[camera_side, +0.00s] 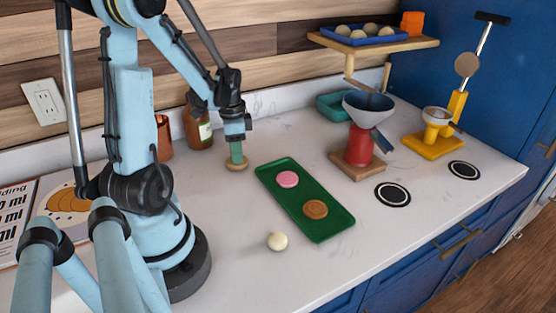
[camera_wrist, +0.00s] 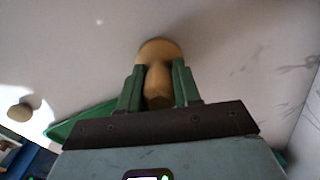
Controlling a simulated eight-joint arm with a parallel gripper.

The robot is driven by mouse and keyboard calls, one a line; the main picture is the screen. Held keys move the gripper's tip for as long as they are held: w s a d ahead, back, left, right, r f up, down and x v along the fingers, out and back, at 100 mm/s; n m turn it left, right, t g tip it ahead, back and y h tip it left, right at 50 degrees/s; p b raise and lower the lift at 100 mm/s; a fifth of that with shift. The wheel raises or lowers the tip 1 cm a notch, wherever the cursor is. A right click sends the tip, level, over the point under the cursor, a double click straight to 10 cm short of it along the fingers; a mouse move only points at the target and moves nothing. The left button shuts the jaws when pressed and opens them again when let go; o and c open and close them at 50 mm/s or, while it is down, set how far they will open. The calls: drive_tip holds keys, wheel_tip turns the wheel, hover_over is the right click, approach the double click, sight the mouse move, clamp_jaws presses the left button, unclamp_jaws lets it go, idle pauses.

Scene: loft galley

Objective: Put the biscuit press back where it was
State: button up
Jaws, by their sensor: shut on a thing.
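The biscuit press (camera_side: 237,165) is a pale wooden piece with a round, wide base and a narrower handle. In the side view it is upright, left of the green tray, its base at or just above the counter; I cannot tell which. My gripper (camera_side: 236,150) points down and is shut on the handle. In the wrist view the press (camera_wrist: 159,48) shows its round base beyond the green fingers, with the handle between them (camera_wrist: 157,80). The fingers hide part of the handle in the side view.
The green tray (camera_side: 332,222) holds a pink disc (camera_side: 288,179) and a brown disc (camera_side: 315,209). A cream ball (camera_side: 277,240) lies in front. A copper-coloured cup (camera_side: 163,137) and a jar (camera_side: 200,128) stand behind. A red grinder-like device (camera_side: 361,147) stands right.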

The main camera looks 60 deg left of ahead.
drive_tip(key=shift+f, duration=0.15)
drive_tip(key=o, duration=0.9)
drive_tip(key=shift+o, duration=0.2)
wheel_tip(320, 180, up, 12)
drive_tip(key=shift+r, duration=0.1)
drive_tip(key=w+d+n+t, duration=0.1)
drive_tip(key=w+d+t, duration=0.2)
drive_tip(key=d, duration=0.8)
drive_tip(key=w+d+n+t, duration=0.2)
drive_tip(key=w+d+t, duration=0.1)
drive_tip(key=d, duration=0.9)
drive_tip(key=shift+d+t, duration=0.3)
drive_tip(key=shift+t, duration=0.3)
